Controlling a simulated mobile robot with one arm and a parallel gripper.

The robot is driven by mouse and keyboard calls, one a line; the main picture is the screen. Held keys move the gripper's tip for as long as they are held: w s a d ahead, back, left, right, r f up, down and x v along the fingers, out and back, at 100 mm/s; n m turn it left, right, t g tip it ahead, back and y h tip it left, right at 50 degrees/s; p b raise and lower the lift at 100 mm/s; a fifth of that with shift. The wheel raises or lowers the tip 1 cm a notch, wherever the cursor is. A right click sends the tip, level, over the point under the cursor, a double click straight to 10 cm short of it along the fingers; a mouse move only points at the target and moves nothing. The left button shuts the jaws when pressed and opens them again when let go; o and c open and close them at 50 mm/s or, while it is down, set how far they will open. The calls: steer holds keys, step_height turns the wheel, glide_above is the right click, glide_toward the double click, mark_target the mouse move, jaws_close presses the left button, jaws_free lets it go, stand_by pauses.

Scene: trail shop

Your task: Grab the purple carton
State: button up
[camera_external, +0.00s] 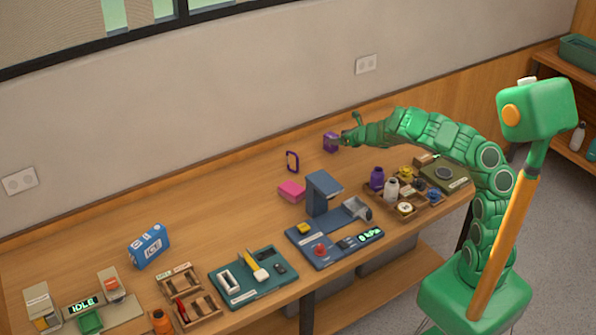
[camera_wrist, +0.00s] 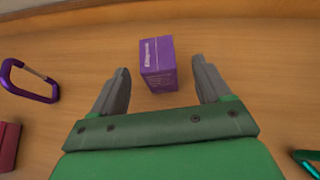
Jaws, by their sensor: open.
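The purple carton (camera_external: 330,142) is a small box on the wooden bench, towards the back near the wall. My gripper (camera_external: 350,137) is close beside it, on its right in the external view. In the wrist view the purple carton (camera_wrist: 157,65) shows pale lettering on its faces and lies just beyond and between the fingertips of my gripper (camera_wrist: 160,76). The two grey fingers are spread wide apart, with no contact on the carton that I can see.
A purple carabiner (camera_wrist: 32,80) and a pink-red box (camera_external: 291,191) are left of the carton. A blue pump station (camera_external: 334,240) and a wooden tray of bottles (camera_external: 405,209) stand nearer the front. The bench right around the carton is clear.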

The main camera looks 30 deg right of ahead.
steer(key=shift+x, duration=1.2)
steer(key=shift+w+a+f, duration=0.25)
steer(key=shift+w+f, duration=0.5)
steer(key=shift+x, duration=0.95)
steer(key=shift+w+a+f, duration=0.1)
steer(key=shift+w+f, duration=0.15)
steer(key=shift+w, duration=0.2)
steer(key=c, duration=1.1)
